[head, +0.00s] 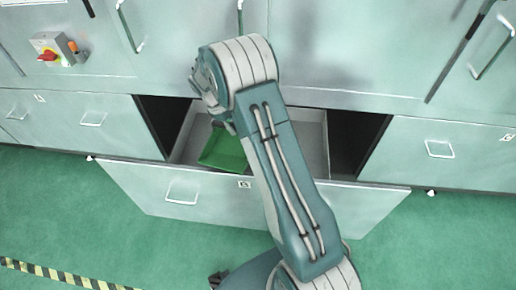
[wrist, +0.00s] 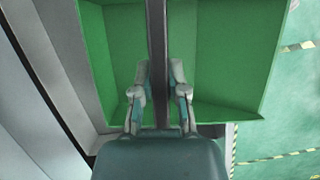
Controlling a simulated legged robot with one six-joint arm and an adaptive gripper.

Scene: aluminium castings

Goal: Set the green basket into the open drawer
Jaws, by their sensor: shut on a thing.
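The green basket (head: 224,150) is at the open drawer (head: 312,140), partly behind my arm in the head view. In the wrist view the basket (wrist: 218,70) fills the middle, with a dark bar (wrist: 157,50) running across it. My gripper (wrist: 159,75) is shut on that bar, one finger on each side. In the head view my fingers are hidden behind my wrist. The drawer is pulled out, and its grey inner walls show around the basket. I cannot tell whether the basket touches the drawer floor.
Closed drawers with handles flank the open one on the left (head: 65,122) and right (head: 450,150). A red and yellow switch box (head: 58,50) sits on the upper left cabinet. The green floor (head: 120,235) in front is clear, with a striped line (head: 60,275).

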